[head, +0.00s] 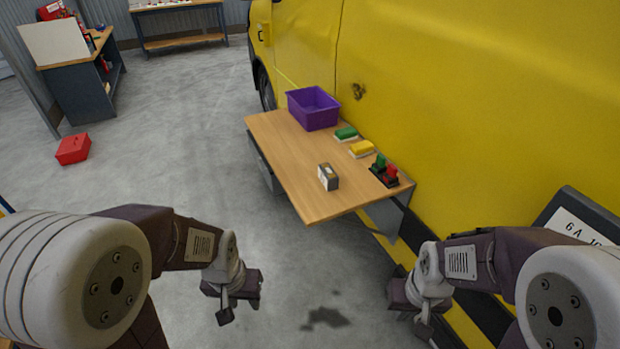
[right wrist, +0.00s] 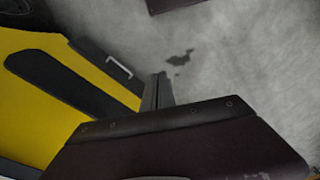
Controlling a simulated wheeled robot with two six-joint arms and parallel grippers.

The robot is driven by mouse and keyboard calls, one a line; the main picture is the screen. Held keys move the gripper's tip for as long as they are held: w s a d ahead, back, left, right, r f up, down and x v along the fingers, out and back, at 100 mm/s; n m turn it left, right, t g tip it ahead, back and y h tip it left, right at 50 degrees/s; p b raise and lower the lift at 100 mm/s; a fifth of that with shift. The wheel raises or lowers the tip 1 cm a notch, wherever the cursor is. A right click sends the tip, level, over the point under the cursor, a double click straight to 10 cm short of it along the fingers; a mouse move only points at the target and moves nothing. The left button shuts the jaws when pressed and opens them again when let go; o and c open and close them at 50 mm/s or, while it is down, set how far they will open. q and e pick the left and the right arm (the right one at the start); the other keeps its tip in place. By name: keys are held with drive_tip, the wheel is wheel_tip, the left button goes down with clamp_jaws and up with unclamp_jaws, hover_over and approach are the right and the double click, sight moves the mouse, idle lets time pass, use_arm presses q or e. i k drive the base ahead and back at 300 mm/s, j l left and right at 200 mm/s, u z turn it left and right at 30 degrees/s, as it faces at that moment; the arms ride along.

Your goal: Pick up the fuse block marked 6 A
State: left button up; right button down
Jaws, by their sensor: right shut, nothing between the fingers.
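A green block (head: 346,134) and a yellow block (head: 361,149), both with pale bases, lie on the wooden table (head: 290,165) against the yellow van. No marking is legible on either, so I cannot tell which is 6 A. A black holder (head: 384,180) with a green and a red piece stands at the table's right corner. My left gripper (head: 224,314) hangs over the floor in front of the table; its finger gap is not visible. My right gripper (head: 432,322) is low beside the van, apart from the table; its fingers (right wrist: 157,92) are together and empty in the right wrist view.
A purple bin (head: 313,108) stands at the table's far end. A small dark box with a pale top (head: 328,178) is near the front edge. A sign reading "6 A, 10" (head: 580,228), partly cut off, is at right. A red box (head: 73,149) lies on the floor.

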sight(329, 180)
drive_tip(key=i+j, duration=0.3)
drive_tip(key=i+j+u, duration=0.15)
drive_tip(key=i+j, duration=0.15)
drive_tip(key=i, duration=0.2)
drive_tip(key=i+j, duration=0.2)
drive_tip(key=i, duration=0.2)
drive_tip(key=i+u, duration=0.1)
drive_tip(key=i+l, duration=0.05)
